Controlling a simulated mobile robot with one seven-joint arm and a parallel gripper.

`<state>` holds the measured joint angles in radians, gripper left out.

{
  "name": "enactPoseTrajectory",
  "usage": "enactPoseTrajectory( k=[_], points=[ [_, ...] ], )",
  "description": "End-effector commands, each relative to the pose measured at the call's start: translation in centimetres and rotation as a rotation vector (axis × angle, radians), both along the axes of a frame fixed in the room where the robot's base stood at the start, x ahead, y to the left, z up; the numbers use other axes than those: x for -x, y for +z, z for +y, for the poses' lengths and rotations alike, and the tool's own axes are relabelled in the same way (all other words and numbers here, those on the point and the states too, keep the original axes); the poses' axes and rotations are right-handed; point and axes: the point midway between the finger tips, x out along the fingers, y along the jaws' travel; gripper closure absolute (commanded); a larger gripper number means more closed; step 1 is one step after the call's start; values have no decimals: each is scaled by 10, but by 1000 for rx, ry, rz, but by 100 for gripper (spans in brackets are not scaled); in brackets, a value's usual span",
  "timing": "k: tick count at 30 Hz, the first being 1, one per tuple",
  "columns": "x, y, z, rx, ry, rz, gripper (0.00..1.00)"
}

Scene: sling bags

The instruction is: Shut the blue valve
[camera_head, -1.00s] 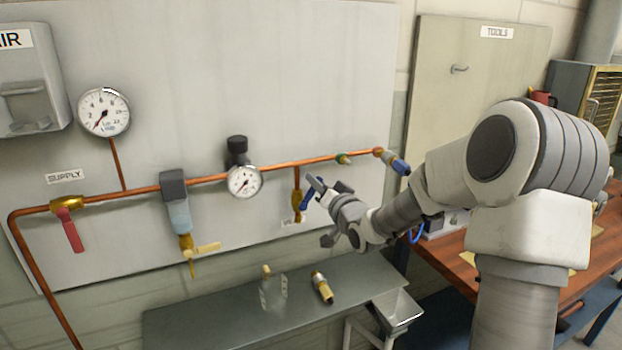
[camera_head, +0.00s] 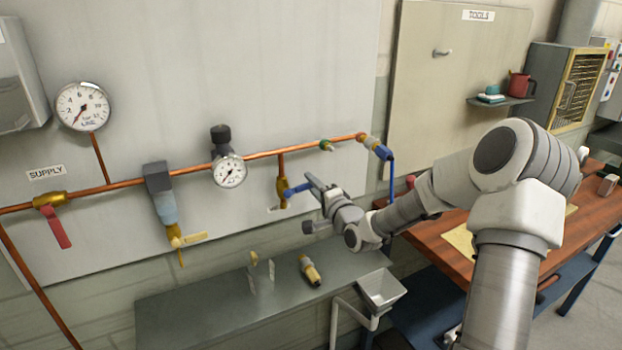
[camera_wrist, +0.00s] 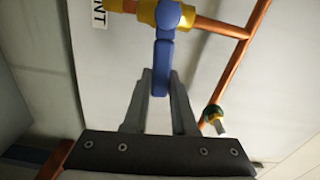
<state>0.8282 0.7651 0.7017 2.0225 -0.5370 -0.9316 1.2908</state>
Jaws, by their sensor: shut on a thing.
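The blue valve is a brass body (camera_head: 282,191) on a short copper pipe dropping from the main line, with a blue lever handle (camera_head: 296,189). The handle points right, roughly across that short pipe. My gripper (camera_head: 309,188) is at the outer end of the handle. In the wrist view the handle (camera_wrist: 161,65) runs from the brass body (camera_wrist: 183,22) down between the fingers of my gripper (camera_wrist: 160,88), which is shut on it. In the head view my gripper partly hides the handle's end.
A red supply valve handle (camera_head: 55,227) hangs at the left. A pressure gauge (camera_head: 230,171) sits left of the blue valve. A blue hose end (camera_head: 378,149) is to the right. Below is a grey shelf (camera_head: 205,305) with a brass fitting (camera_head: 310,270); a wooden bench (camera_head: 435,240) stands right.

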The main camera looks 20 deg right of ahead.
Motion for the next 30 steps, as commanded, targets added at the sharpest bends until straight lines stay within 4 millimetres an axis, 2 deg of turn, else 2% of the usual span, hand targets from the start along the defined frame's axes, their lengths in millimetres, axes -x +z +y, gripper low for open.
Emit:
enactPoseTrajectory(
  k=[9,24,25,30],
  points=[
    [0,-8,0,-107,1,23,100],
    [0,-10,0,-125,1,28,100],
    [0,-10,0,-125,1,28,73],
    [0,-10,0,-123,1,27,45]
  ],
)
